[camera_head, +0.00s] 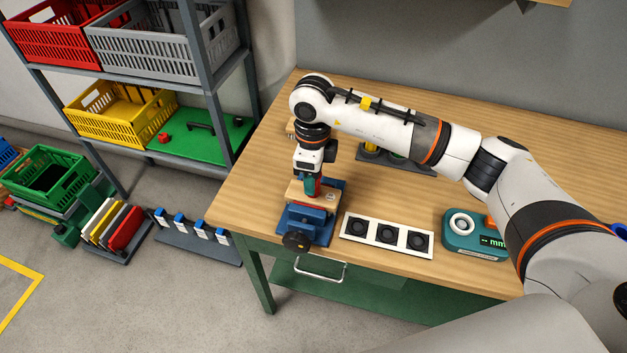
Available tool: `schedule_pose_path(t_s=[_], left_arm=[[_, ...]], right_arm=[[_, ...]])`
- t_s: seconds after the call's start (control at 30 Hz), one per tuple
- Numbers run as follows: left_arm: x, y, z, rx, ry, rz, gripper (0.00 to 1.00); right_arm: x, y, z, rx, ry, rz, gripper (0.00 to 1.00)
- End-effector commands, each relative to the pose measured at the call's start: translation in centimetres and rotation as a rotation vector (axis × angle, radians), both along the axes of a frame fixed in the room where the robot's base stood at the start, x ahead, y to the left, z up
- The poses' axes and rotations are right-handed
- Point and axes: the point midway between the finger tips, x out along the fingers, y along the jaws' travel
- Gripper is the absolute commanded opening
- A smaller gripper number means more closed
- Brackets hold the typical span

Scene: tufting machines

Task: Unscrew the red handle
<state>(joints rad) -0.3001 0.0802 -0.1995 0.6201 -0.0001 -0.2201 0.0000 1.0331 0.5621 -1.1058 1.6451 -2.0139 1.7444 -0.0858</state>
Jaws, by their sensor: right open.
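My right arm comes in from the right, and my right gripper (310,178) points down over the blue vise (309,226) near the table's front left edge. The gripper is open. A small red part (319,188), which looks like the red handle, shows beside a teal part at the fingertips, just above a wooden block (328,196) on the vise. The gripper hides most of it, and I cannot tell whether the fingers touch it. The vise has a black round knob (296,241) at its front. My left gripper is not in view.
A white panel with black round sockets (354,227) and a teal measuring device (476,242) lie right of the vise. A dark stand with yellow parts is partly behind my arm. Shelves with crates (122,115) stand at left. The table's back right is clear.

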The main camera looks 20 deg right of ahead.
Motion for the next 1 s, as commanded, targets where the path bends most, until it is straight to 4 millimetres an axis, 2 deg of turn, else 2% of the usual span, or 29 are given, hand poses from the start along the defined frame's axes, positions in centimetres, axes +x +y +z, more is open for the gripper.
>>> schedule_pose_path(t_s=[0.07, 0.27, 0.37, 0.47, 0.7, 1.0], left_arm=[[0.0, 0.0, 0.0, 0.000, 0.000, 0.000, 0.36], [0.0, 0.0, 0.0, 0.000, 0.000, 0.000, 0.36], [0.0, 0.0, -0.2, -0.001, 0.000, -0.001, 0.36], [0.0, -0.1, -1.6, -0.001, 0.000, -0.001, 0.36], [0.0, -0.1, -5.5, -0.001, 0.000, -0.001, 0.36], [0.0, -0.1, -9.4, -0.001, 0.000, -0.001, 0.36]], right_arm=[[0.0, 0.0, 0.0, 0.000, 0.000, 0.000, 0.46], [0.0, 0.0, 0.0, 0.001, 0.001, 0.001, 0.13], [0.0, 0.0, -0.1, 0.000, 0.000, 0.013, 0.13], [0.0, 0.0, -0.5, -0.001, -0.002, 0.112, 0.13], [0.1, 0.0, -0.6, -0.002, -0.003, 0.522, 0.13], [0.0, 0.0, -0.5, -0.002, -0.001, 1.021, 0.13]])
